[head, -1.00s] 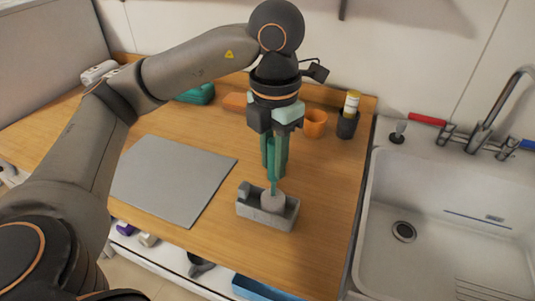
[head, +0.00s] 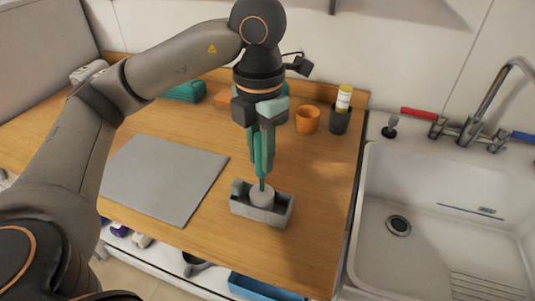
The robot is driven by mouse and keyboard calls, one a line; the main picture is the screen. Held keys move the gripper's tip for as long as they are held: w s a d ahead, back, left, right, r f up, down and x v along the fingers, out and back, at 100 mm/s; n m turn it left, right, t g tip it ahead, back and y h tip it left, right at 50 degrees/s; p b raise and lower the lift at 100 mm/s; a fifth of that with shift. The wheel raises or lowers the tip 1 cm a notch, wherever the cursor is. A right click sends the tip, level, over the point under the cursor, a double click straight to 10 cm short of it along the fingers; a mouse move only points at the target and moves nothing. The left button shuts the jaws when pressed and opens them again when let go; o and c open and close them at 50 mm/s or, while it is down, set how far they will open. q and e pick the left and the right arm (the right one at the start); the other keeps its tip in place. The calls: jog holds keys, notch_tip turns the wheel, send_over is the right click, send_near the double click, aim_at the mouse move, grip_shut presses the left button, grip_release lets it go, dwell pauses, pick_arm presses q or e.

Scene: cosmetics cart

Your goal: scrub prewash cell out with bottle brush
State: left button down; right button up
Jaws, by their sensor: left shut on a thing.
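The bottle brush (head: 262,184) has a thin green stem and a pale round head (head: 262,196). My left gripper (head: 262,160) points down and is shut on the brush's upper part, above the grey prewash cell (head: 262,215). The brush head is at the cell's opening, inside its rim; the cell's walls hide its lower side, and I cannot tell whether it touches the floor. The cell is a small open grey box with a raised grey block at its left end. It stands on the wooden counter. My right gripper is not in view.
A grey mat (head: 165,178) lies left of the cell. An orange cup (head: 307,120) and a dark holder with a yellow-capped bottle (head: 343,100) stand behind. A green case (head: 184,91) is at the back. The sink (head: 400,270) is to the right.

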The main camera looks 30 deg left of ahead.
pick_arm(q)
jog(key=shift+s+a, duration=0.25)
jog(key=shift+a, duration=0.65)
notch_tip(320, 180, up, 9)
jog(key=p, duration=0.8)
jog(key=shift+p, duration=0.35)
